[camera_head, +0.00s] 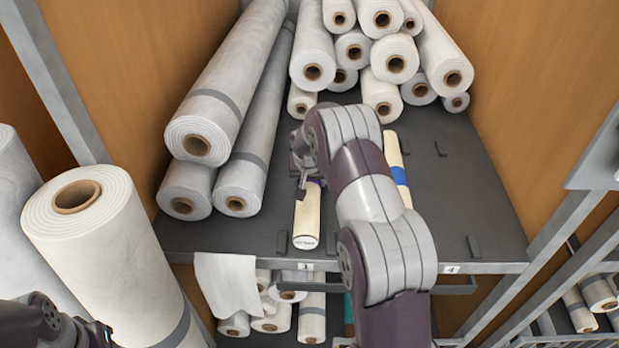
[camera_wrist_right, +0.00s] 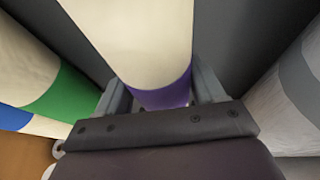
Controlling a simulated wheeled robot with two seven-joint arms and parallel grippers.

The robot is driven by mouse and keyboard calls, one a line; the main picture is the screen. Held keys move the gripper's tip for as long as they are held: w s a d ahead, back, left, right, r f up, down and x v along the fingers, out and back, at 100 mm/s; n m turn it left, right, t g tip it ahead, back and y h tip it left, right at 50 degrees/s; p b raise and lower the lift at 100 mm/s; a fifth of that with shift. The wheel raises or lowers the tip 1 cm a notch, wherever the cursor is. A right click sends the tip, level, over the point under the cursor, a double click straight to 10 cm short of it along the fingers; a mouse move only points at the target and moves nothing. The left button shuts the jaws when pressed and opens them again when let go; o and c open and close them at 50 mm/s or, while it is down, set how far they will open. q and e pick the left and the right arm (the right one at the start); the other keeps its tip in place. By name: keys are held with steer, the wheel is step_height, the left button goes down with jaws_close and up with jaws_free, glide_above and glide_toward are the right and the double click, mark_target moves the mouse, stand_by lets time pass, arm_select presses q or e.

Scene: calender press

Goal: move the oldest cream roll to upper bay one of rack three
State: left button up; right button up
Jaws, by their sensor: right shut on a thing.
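My right gripper (camera_head: 308,183) is shut on a cream roll (camera_head: 307,216) with a purple band; its jaws sit on both sides of the band in the right wrist view (camera_wrist_right: 160,98). The roll's front end faces me, over the shelf (camera_head: 262,232) just behind the label 1 (camera_head: 305,267). I cannot tell whether it touches the shelf. A cream roll with a blue band (camera_head: 397,165) lies to the right, partly behind my right arm. A cream roll with a green band (camera_wrist_right: 52,92) shows in the wrist view. My left gripper is out of view.
Large grey-white rolls (camera_head: 215,110) lie stacked left of the held roll. More rolls (camera_head: 385,60) are piled at the back. Small stops (camera_head: 474,246) stand on the shelf. A white sheet (camera_head: 226,283) hangs at the front edge. A big roll (camera_head: 100,250) stands at left.

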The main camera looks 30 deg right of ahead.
steer(key=o, duration=1.4)
steer(key=shift+f, duration=0.1)
steer(key=shift+c, duration=0.2)
steer(key=shift+r, duration=0.3)
steer(key=b+v, duration=0.1)
steer(key=v, duration=1)
steer(key=shift+s+a+r, duration=0.15)
steer(key=shift+s+r, duration=0.05)
steer(key=s+a+n, duration=0.1)
steer(key=s+a, duration=0.2)
steer(key=s+a+f+n+g+y, duration=0.1)
steer(key=s+a, duration=0.2)
steer(key=s, duration=0.1)
steer(key=s+a+n, duration=0.1)
steer(key=s+a, duration=0.2)
steer(key=shift+s+f+y, duration=0.2)
steer(key=shift+s+y, duration=0.05)
steer(key=shift+y, duration=0.05)
steer(key=s+a+f+n, duration=0.1)
steer(key=s+a, duration=0.1)
steer(key=s, duration=0.4)
steer(key=s+a+f+n+g, duration=0.1)
steer(key=s+a+n, duration=0.1)
steer(key=s, duration=0.5)
steer(key=shift+a+g+y, duration=0.3)
steer(key=shift+a+y, duration=0.1)
steer(key=shift+a, duration=0.25)
steer(key=shift+s, duration=0.1)
